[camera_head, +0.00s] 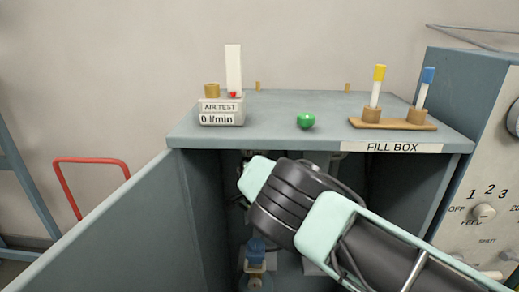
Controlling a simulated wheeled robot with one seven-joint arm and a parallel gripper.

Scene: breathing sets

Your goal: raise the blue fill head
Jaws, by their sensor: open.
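A blue fitting (257,246), which looks like the blue fill head, shows low inside the open fill box (185,215). It sits above a pale block, with another bluish part just below it. My arm reaches from the lower right into the mouth of the box, and its wrist is above and to the right of the blue fitting. My gripper's fingers are hidden behind the wrist or in the dark interior, so I cannot see where they are relative to the fitting. Small metal parts show under the box top, partly covered by my arm.
On the box top stand an air test meter (221,112) reading 0 l/min, a green knob (305,120) and a wooden rack (392,124) with yellow-topped and blue-topped sticks. The open door (115,235) is at left, a dial panel (485,190) at right.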

